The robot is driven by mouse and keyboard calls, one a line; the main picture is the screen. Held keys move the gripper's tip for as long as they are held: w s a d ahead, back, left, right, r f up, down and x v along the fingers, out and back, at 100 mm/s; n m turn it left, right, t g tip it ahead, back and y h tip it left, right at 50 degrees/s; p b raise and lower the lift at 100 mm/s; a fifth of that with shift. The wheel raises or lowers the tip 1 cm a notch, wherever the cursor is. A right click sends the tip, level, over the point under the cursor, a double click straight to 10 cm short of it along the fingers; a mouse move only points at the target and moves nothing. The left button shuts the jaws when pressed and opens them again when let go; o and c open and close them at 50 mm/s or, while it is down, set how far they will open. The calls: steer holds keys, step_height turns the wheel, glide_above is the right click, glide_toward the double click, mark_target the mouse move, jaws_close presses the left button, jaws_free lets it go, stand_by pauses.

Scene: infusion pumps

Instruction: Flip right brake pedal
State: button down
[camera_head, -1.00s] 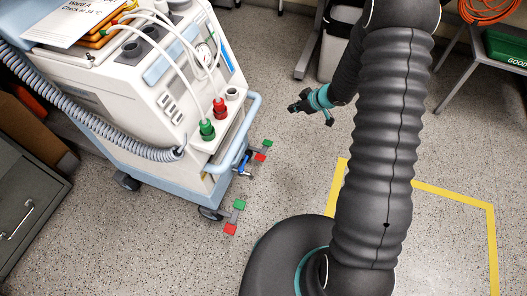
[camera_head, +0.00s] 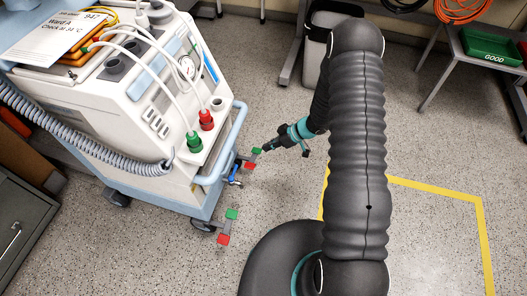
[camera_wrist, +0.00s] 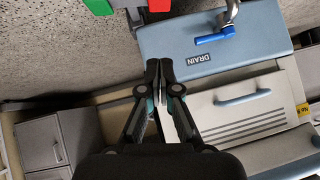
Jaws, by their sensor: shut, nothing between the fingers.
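The pump cart has two brake pedals at its base, each with a green end and a red end. The farther, right-hand pedal has a green pad (camera_head: 257,150) and a red pad (camera_head: 250,165). The nearer pedal has a green pad (camera_head: 231,214) and a red pad (camera_head: 223,239). My gripper (camera_head: 267,149) is shut and empty, beside the farther pedal's green end; I cannot tell if they touch. In the wrist view, the shut fingertips (camera_wrist: 165,68) lie below a green pad (camera_wrist: 98,6) and a red pad (camera_wrist: 159,5), both cut by the top edge, apart from them in the picture.
A blue drain valve handle (camera_wrist: 215,36) and a DRAIN label (camera_wrist: 193,58) are close by on the cart. The cart (camera_head: 150,110) carries hoses and a light-blue rail (camera_head: 236,132). A bin (camera_head: 318,62) stands behind.

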mark_target(246, 165)
steer(key=x, duration=0.8)
steer(key=f, duration=0.3)
steer(key=shift+s+a+f+b, duration=0.1)
steer(key=shift+s+a+b, duration=0.15)
steer(key=shift+a+b, duration=0.1)
steer(key=shift+s+f, duration=0.15)
steer(key=shift+f, duration=0.45)
steer(key=shift+s+a+f+b, duration=0.1)
steer(key=shift+a+b, duration=0.05)
steer(key=shift+b, duration=0.15)
